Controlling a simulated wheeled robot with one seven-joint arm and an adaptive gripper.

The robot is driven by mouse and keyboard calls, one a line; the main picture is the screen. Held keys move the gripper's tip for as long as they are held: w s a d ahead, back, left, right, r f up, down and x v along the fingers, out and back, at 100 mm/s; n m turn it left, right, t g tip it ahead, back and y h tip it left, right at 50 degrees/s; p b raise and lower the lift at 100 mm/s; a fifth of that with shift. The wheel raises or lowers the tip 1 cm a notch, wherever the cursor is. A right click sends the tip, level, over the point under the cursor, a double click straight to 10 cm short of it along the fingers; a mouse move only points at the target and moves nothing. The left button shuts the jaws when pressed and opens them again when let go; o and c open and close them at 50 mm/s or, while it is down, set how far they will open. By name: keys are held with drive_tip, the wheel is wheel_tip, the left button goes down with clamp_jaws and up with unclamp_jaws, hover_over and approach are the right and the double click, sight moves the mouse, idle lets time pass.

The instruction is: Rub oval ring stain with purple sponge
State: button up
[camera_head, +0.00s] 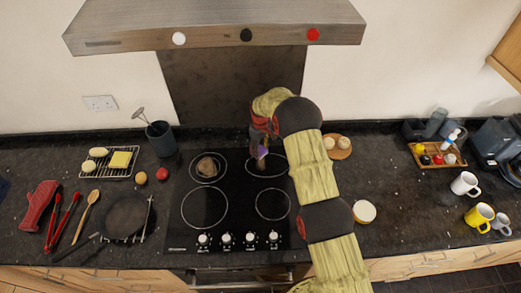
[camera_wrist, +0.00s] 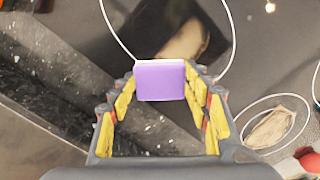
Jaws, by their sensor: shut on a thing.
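My gripper (camera_wrist: 160,85) is shut on the purple sponge (camera_wrist: 160,80), a small block held between the fingertips. In the head view the sponge (camera_head: 262,152) shows as a small purple spot over the back right ring of the black hob. In the wrist view a brown stain (camera_wrist: 188,40) lies within the large white ring, just beyond the sponge. I cannot tell whether the sponge touches the hob. A second brown stain (camera_head: 207,167) lies in the back left ring; it also shows at right in the wrist view (camera_wrist: 270,130). My arm hides part of the hob's right side.
Hob knobs (camera_head: 227,238) line the front edge. A dark pan (camera_head: 125,215), wooden spoon (camera_head: 88,208) and red tomato (camera_head: 162,174) lie to the left. The extractor hood (camera_head: 215,25) hangs above.

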sight(261, 165)
drive_tip(key=shift+f+b, duration=0.35)
drive_tip(key=shift+f, duration=0.2)
drive_tip(key=shift+s+r+p, duration=0.15)
drive_tip(key=shift+s+p, duration=0.15)
drive_tip(key=shift+s, duration=1.7)
drive_tip(key=shift+s+f, duration=0.2)
drive_tip(key=shift+s, duration=1.9)
drive_tip(key=shift+w+b, duration=0.1)
drive_tip(key=shift+b, duration=0.3)
drive_tip(key=shift+w+b, duration=0.7)
drive_tip(key=shift+w, duration=0.55)
drive_tip(key=shift+w+r+b, duration=0.2)
drive_tip(key=shift+w+b, duration=1.1)
drive_tip(key=shift+w, duration=1.45)
